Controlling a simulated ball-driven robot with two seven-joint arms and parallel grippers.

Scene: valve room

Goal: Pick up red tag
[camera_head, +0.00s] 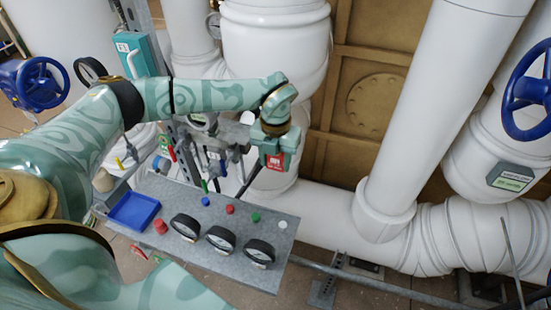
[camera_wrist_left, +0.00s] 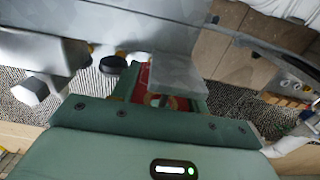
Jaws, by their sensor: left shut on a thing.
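The red tag (camera_head: 276,162) shows at the jaws of my left gripper (camera_head: 273,154), in the middle of the head view. The gripper is shut on it, in front of the white pipework and above the back of the grey panel. In the left wrist view, part of the red tag (camera_wrist_left: 143,82) shows between the green jaws, with a grey metal piece partly covering it. I cannot tell whether the tag still touches anything else. My right gripper is not in view.
A grey sloped panel (camera_head: 229,262) carries a blue tray (camera_head: 134,222), several gauges and coloured buttons. Grey brackets and small coloured handles stand just left of the gripper. Thick white pipes (camera_head: 430,80) and a blue handwheel (camera_head: 530,90) fill the right side.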

